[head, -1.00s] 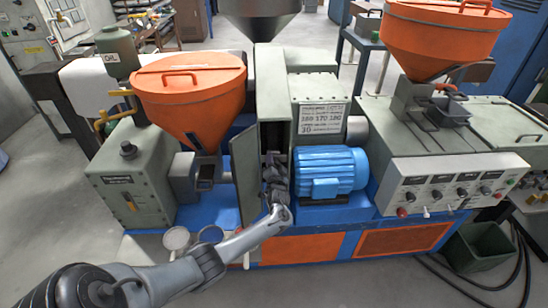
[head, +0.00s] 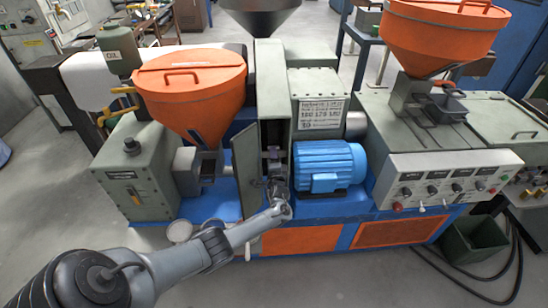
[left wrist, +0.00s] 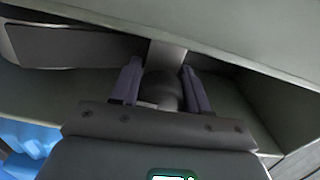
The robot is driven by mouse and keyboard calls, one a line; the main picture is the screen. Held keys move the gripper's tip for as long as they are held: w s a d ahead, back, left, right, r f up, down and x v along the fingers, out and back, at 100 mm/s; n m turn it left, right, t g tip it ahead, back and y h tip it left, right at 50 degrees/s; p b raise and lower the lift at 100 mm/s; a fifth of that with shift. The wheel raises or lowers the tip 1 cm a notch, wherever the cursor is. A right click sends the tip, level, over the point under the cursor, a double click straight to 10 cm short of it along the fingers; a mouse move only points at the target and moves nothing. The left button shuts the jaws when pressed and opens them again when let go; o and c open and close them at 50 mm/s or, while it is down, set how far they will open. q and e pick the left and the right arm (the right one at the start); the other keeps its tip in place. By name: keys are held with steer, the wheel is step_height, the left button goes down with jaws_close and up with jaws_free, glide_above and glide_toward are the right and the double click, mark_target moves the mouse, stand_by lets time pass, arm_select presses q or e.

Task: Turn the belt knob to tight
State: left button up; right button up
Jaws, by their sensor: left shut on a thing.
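The belt knob (left wrist: 162,88) is a dark round piece inside a narrow housing, seen in the left wrist view between my fingers. My left gripper (left wrist: 160,85) is shut on it, one purple-grey finger on each side. In the head view my left gripper (head: 275,180) reaches into the open front of the tall green housing (head: 273,100), left of the blue motor (head: 329,166). There the knob is hidden by the gripper, and I cannot read its setting. My right gripper is not in view.
The open green door (head: 246,172) of the housing stands close on the left of my gripper. An orange hopper (head: 190,95) is farther left. A control panel (head: 445,184) is to the right. The floor in front is mostly clear.

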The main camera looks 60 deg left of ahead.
arm_select(q)
steer(key=shift+f, duration=0.1)
stand_by(0.3)
steer(key=o, duration=1)
steer(key=shift+d, duration=0.1)
steer(key=shift+s+d+p, duration=0.2)
steer(key=shift+d+p, duration=0.05)
steer(key=shift+p, duration=0.05)
steer(key=shift+p+v, duration=1.6)
steer(key=shift+v, duration=3.4)
steer(key=shift+s, duration=0.1)
